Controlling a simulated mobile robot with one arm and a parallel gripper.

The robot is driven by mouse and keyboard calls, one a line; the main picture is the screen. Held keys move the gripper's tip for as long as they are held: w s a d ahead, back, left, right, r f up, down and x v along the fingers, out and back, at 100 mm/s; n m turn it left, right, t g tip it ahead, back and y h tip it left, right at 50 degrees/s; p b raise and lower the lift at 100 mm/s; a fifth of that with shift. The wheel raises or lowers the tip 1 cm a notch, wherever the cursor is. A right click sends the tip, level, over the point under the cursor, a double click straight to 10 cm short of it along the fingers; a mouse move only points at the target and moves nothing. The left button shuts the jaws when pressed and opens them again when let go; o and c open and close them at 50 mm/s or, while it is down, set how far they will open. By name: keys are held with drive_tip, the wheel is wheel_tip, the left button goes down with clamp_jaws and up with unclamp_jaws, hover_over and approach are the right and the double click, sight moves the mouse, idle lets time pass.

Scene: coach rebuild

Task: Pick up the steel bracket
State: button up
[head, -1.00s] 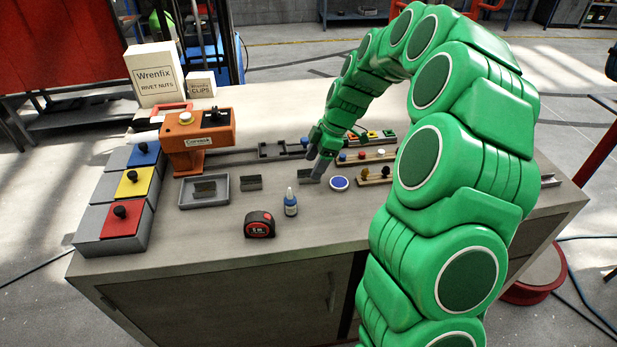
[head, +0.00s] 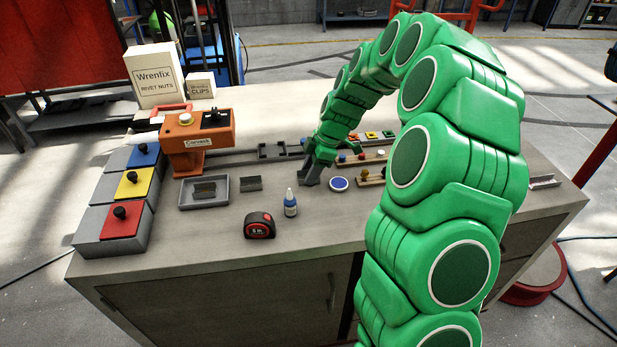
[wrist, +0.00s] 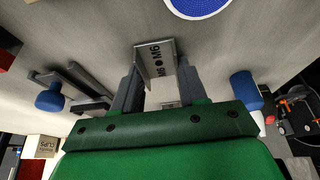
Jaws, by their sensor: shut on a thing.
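My gripper (head: 309,180) is low over the middle of the bench, left of the round blue pad (head: 339,184). In the wrist view my gripper (wrist: 157,84) is shut on a grey steel bracket (wrist: 154,58) marked "M6", with a finger on each side of it. In the head view the fingers and arm mostly hide this bracket. I cannot tell whether it touches the bench. A similar bracket (head: 251,183) stands on the bench to the left, and another (head: 205,190) lies in the grey tray (head: 218,203).
A dropper bottle (head: 290,204) and a tape measure (head: 259,225) stand in front. An orange machine (head: 197,150) and blocks with coloured tops (head: 128,183) are at left. Racks with coloured pegs (head: 368,156) are beyond the blue pad. An angled metal piece (head: 545,181) lies at far right.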

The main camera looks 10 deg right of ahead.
wheel_tip(320, 180, up, 4)
drive_tip(key=shift+f, duration=0.25)
drive_tip(key=s+r, duration=0.9)
drive_tip(key=s, duration=0.5)
drive_tip(key=w+a+f, duration=0.1)
drive_tip(key=w+a, duration=0.2)
drive_tip(key=w, duration=0.6)
drive_tip(key=w+a+f, duration=0.1)
drive_tip(key=w+a, duration=0.2)
drive_tip(key=w, duration=0.6)
drive_tip(key=w+a+f, duration=0.2)
drive_tip(key=w+a, duration=0.1)
drive_tip(key=w, duration=0.6)
drive_tip(key=shift+s+f, duration=0.15)
drive_tip(key=shift+f, duration=0.95)
drive_tip(key=shift+s+f, duration=0.1)
drive_tip(key=shift+f, duration=1)
drive_tip(key=shift+f, duration=0.9)
idle(0.3)
